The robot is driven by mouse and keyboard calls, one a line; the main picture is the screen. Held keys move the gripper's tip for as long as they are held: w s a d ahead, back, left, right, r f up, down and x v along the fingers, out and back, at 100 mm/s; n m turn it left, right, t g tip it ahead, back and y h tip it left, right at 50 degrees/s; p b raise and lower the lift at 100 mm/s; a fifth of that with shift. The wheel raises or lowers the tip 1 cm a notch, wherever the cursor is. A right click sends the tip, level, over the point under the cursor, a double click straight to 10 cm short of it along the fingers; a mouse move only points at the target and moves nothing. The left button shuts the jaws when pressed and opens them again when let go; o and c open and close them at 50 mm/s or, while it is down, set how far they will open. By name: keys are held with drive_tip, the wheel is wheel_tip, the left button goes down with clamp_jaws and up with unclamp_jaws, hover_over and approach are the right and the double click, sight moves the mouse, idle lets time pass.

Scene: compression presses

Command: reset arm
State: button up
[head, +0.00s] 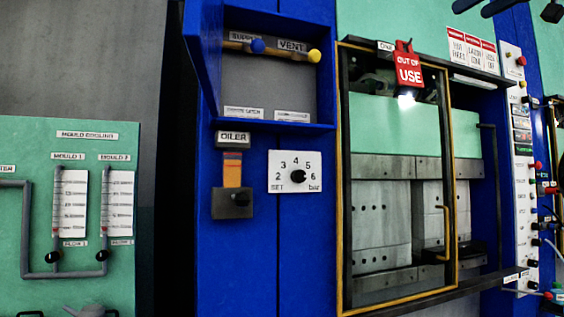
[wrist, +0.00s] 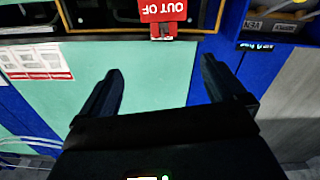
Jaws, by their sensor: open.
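My gripper (wrist: 162,68) shows in the wrist view with its two dark fingers spread wide. Nothing is between the fingers. Behind them is a plain green press panel (wrist: 155,95), and the wrist picture appears upside down. A red "OUT OF USE" tag (wrist: 163,11) is at its top edge, beyond the fingertips and apart from them. In the head view, the same tag (head: 408,68) hangs at the top of the press's yellow-framed guard door (head: 341,180). Dark shapes at the top right corner of the head view may be parts of my arm; I cannot tell.
An open blue cabinet (head: 328,95) holds pipes with a blue and a yellow knob. Below are an oiler (head: 232,180) and a pressure dial (head: 296,172). A green mould-cooling panel (head: 95,215) stands at left. A white control strip (head: 526,215) with buttons is at right.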

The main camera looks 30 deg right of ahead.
drive_tip(key=w+d+f+m, duration=0.25)
drive_tip(key=w+f, duration=0.55)
drive_tip(key=f, duration=0.6)
drive_tip(key=w+d+f+m, duration=0.1)
drive_tip(key=w+d+f, duration=0.2)
drive_tip(key=w+f, duration=0.85)
drive_tip(key=w+a+f+m, duration=0.1)
drive_tip(key=a+f, duration=0.4)
drive_tip(key=f, duration=0.7)
drive_tip(key=a+f+g, duration=0.1)
drive_tip(key=a+f, duration=0.3)
drive_tip(key=f, duration=0.8)
drive_tip(key=w+a+f+m, duration=0.1)
drive_tip(key=a+f, duration=0.4)
drive_tip(key=f, duration=0.8)
drive_tip(key=s+a+f+n+g, duration=0.1)
drive_tip(key=s+a+f, duration=1.7)
drive_tip(key=a+f, duration=0.35)
drive_tip(key=s+a+r+n+y, duration=0.1)
drive_tip(key=s+a, duration=0.3)
drive_tip(key=s, duration=0.4)
drive_tip(key=s+a+r+n+y, duration=0.2)
drive_tip(key=s+a, duration=0.2)
drive_tip(key=s, duration=0.5)
drive_tip(key=s+a+r+n+y, duration=0.1)
drive_tip(key=s+a, duration=0.3)
drive_tip(key=s, duration=0.5)
drive_tip(key=shift+a+r+n+g, duration=0.3)
drive_tip(key=shift+r+n, duration=0.15)
drive_tip(key=shift+r, duration=0.15)
